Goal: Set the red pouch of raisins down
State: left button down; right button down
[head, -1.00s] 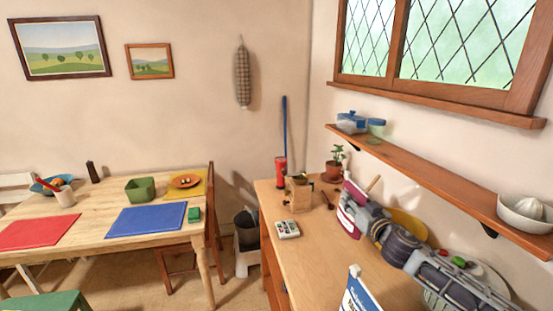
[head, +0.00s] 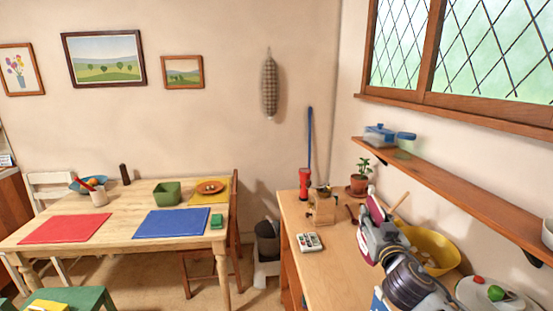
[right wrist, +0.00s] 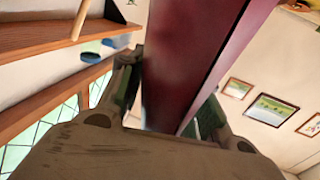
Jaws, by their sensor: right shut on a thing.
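My right gripper (head: 376,232) is shut on the dark red pouch (head: 365,243). In the head view it holds the pouch over the right-hand wooden counter (head: 342,268). Whether the pouch touches the counter cannot be told. In the right wrist view the pouch (right wrist: 200,55) rises from between the two fingers of the gripper (right wrist: 168,100) as a long dark red shape. Its printed face shows only in part in the head view. My left gripper is not in view.
On the counter stand a wooden grinder (head: 321,208), a small white tray (head: 309,242), a potted plant (head: 360,182) and a yellow bowl (head: 440,250). A wall shelf (head: 460,198) runs above. A dining table (head: 120,212) with coloured mats stands at left.

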jog(key=s+a+r+n+y, duration=0.1)
jog(key=a, duration=0.4)
jog(key=shift+s+a+y, duration=0.3)
jog(key=shift+s+a, duration=0.1)
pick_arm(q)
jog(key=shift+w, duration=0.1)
